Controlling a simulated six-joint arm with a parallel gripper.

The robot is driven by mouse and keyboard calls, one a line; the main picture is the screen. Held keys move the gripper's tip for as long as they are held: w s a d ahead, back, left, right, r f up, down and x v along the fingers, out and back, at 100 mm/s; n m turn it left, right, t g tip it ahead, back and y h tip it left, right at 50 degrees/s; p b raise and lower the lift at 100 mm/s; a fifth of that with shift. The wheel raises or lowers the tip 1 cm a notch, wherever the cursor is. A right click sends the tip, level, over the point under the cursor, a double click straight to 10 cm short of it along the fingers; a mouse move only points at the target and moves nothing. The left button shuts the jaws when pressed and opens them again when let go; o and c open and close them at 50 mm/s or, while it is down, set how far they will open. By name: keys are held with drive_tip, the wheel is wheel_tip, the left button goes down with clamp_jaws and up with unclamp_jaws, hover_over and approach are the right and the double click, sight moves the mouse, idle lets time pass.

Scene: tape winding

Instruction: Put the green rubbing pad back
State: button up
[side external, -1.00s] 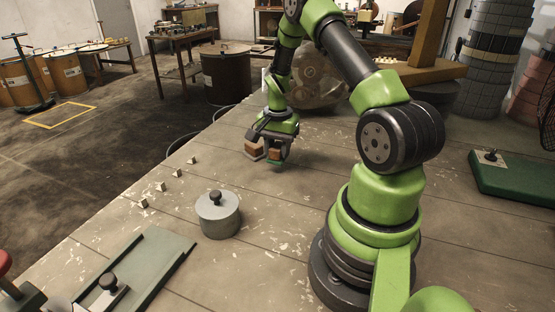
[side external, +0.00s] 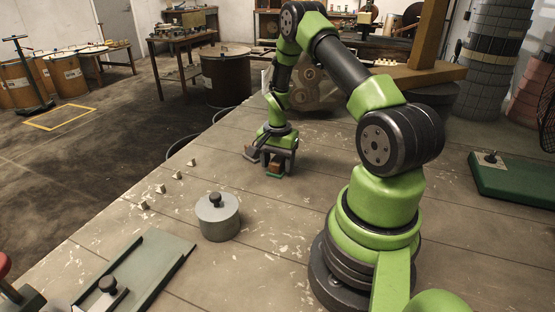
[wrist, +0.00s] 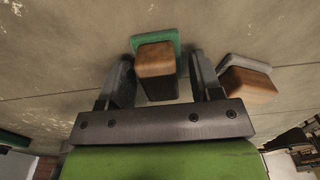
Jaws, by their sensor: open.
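The green rubbing pad has a brown wooden grip block on a thin green base. In the wrist view the pad (wrist: 155,72) is between the two fingers of my gripper (wrist: 162,82), with a gap on each side. In the side external view the pad (side external: 275,173) is at the table top below my gripper (side external: 273,162), which points down. The fingers hide part of it. My gripper is open.
A second, grey-based wooden-block pad (wrist: 248,82) lies just right of the right finger in the wrist view. A grey lidded pot (side external: 218,217), several small pale blocks (side external: 160,188) and a grey-green tray (side external: 145,262) are on the table (side external: 270,260). A green board (side external: 515,180) is at right.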

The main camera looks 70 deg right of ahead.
sight(277, 159)
wheel_tip(277, 159, up, 12)
drive_tip(key=w+a+r+n+t, duration=0.2)
drive_tip(key=a+r+n, duration=0.1)
drive_tip(key=a+r, duration=0.5)
drive_tip(key=s+a+r+n+t+y, duration=0.1)
drive_tip(key=s+a+r+n+t, duration=0.1)
drive_tip(key=s+a+r+n, duration=0.3)
drive_tip(key=s+a+r+n+t+y, duration=0.1)
drive_tip(key=s+a+r+n+t, duration=0.2)
drive_tip(key=a, duration=1)
drive_tip(key=s+r+n, duration=0.2)
drive_tip(key=s+n, duration=0.1)
drive_tip(key=s, duration=0.1)
drive_tip(key=shift+s+r, duration=0.2)
